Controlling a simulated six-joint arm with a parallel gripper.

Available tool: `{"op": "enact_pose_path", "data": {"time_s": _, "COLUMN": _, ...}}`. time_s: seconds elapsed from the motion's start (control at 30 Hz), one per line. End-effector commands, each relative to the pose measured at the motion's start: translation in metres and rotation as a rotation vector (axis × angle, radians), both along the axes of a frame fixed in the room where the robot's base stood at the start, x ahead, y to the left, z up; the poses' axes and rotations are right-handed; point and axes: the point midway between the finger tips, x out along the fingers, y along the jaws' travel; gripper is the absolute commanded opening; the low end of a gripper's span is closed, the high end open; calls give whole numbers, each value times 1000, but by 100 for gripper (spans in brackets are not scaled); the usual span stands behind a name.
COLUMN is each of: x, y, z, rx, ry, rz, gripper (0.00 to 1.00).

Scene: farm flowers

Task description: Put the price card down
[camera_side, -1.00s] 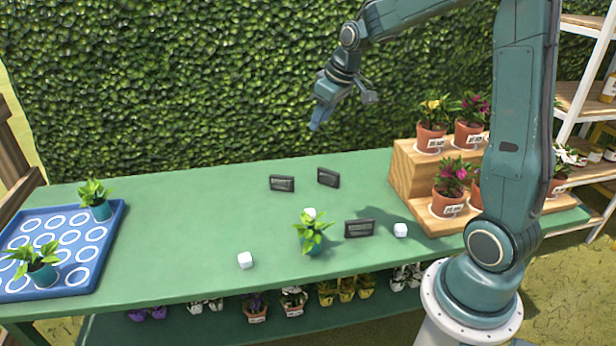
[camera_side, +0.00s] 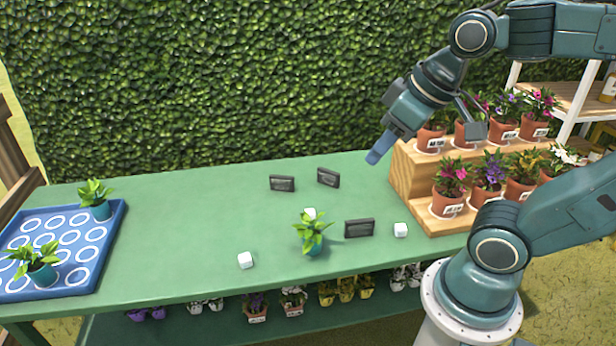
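Three small dark cards stand or lie on the green table: one at the back left (camera_side: 282,183), one at the back middle (camera_side: 328,177) and one at the front right (camera_side: 359,228). They look like price cards, but their print is too small to read. My gripper (camera_side: 428,138) is in the air above and left of the wooden stepped stand. Its fingers are apart and I see nothing between them. It is well clear of all three cards.
The wooden stand (camera_side: 402,177) holds several potted flowers with white labels. A leafy potted plant (camera_side: 312,232) and three white cubes, one at left (camera_side: 245,260), are on the table. A blue tray (camera_side: 112,222) holds two plants. The table's left middle is clear.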

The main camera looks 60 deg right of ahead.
Motion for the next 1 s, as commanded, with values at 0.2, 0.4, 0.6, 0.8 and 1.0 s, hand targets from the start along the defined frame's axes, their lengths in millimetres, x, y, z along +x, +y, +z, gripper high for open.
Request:
{"op": "enact_pose_path", "data": {"time_s": 0.2, "x": -23, "y": 6, "z": -6, "rx": 12, "ry": -12, "rz": -1, "gripper": 36}}
{"op": "enact_pose_path", "data": {"time_s": 0.4, "x": -26, "y": 7, "z": -8, "rx": 15, "ry": -11, "rz": -5, "gripper": 36}}
{"op": "enact_pose_path", "data": {"time_s": 0.6, "x": -26, "y": 7, "z": -8, "rx": 14, "ry": -11, "rz": -4, "gripper": 36}}
{"op": "enact_pose_path", "data": {"time_s": 0.8, "x": -26, "y": 7, "z": -7, "rx": 14, "ry": -12, "rz": -4, "gripper": 36}}
{"op": "enact_pose_path", "data": {"time_s": 1.0, "x": -26, "y": 7, "z": -7, "rx": 14, "ry": -12, "rz": -4, "gripper": 36}}
